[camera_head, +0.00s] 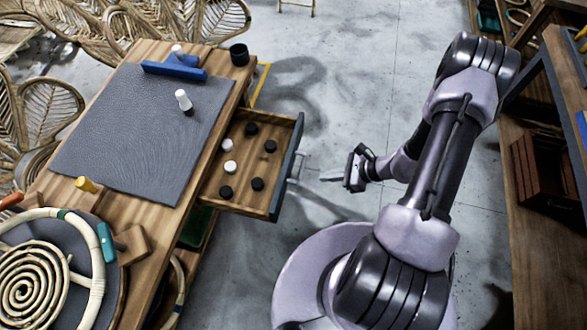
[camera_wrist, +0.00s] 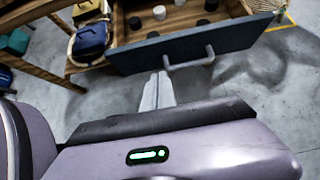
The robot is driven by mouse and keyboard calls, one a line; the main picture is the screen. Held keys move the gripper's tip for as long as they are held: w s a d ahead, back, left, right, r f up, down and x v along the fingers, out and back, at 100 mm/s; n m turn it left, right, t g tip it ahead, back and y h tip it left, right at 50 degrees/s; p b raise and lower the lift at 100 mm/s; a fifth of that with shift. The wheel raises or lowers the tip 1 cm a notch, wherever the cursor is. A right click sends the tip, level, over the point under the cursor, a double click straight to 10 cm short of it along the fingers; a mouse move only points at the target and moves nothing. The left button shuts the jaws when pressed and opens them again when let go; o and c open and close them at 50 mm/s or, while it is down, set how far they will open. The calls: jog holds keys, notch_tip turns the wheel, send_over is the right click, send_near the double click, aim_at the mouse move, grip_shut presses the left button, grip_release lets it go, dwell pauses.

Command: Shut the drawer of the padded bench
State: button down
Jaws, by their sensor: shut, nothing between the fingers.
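The padded bench is a wooden bench with a grey textured pad (camera_head: 135,130) on top. Its drawer (camera_head: 284,172) is pulled out on the right side, with several black and white round pieces inside. In the wrist view the drawer's dark front panel (camera_wrist: 135,54) has a grey bar handle (camera_wrist: 190,64). My gripper (camera_head: 324,179) is shut and empty, just right of the drawer front and pointing at it. In the wrist view my gripper's fingertips (camera_wrist: 159,76) are close to the left end of the handle; I cannot tell whether they touch it.
A white-capped bottle (camera_head: 184,101), a blue tool (camera_head: 173,71) and a dark cup (camera_head: 239,54) stand on the bench. A rattan spiral (camera_head: 32,282) lies at lower left. A wooden shelf with a brown crate (camera_head: 545,170) is at right.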

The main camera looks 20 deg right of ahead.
aim_at(285, 178)
jog(key=shift+w+a+r+b+x, duration=0.15)
jog(key=shift+a+r+b+x, duration=0.3)
jog(key=shift+x, duration=1.55)
jog(key=shift+w+a+r+b+x, duration=0.15)
jog(key=shift+b+x, duration=0.55)
jog(key=shift+x, duration=1.25)
jog(key=shift+w+a+r+b+x, duration=0.15)
jog(key=shift+r+b+x, duration=0.35)
jog(key=shift+x, duration=1.5)
jog(key=shift+f, duration=0.1)
jog(key=shift+a, duration=0.15)
jog(key=w+a+b, duration=0.2)
jog(key=w+a, duration=0.3)
jog(key=a, duration=0.4)
jog(key=w+a+b, duration=0.2)
jog(key=w+a, duration=0.4)
jog(key=a, duration=0.4)
jog(key=shift+a, duration=0.2)
jog(key=shift+w, duration=0.15)
